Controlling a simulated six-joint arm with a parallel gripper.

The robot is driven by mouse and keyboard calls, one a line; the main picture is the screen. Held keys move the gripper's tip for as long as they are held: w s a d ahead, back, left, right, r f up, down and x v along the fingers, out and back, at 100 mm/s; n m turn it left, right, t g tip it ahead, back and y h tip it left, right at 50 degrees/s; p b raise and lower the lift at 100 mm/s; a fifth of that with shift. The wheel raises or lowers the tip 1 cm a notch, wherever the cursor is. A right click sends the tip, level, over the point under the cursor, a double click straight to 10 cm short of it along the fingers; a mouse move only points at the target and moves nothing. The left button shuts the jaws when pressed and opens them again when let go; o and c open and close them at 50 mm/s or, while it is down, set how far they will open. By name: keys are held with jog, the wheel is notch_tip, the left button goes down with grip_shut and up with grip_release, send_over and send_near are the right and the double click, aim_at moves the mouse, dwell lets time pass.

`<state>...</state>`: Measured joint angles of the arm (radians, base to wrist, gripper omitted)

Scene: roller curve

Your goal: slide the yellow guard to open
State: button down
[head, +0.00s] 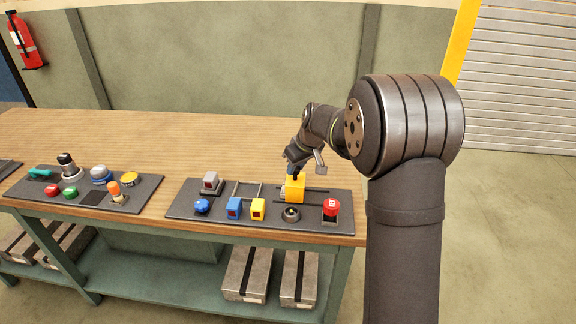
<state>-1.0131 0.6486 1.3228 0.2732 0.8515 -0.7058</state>
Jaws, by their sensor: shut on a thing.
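The yellow guard (295,187) is a small yellow block on the right-hand dark panel (240,223), toward the panel's right part. Thin dark rails run beside it to the right. My gripper (294,176) reaches down onto the guard from above and is shut on it. The fingertips are small in this view and partly hidden by the guard and my wrist. Something pale shows at the guard's left side.
A second panel (145,190) lies left. The wooden table (200,135) is clear behind.

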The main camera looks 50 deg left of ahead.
jog(key=w+d, duration=0.4)
jog(key=shift+w+d, duration=0.4)
jog(key=c, duration=1.2)
grip_release()
jog(key=shift+w+d, duration=0.1)
jog(key=shift+o, duration=0.3)
jog(key=shift+r, duration=0.1)
jog(key=v, duration=1.7)
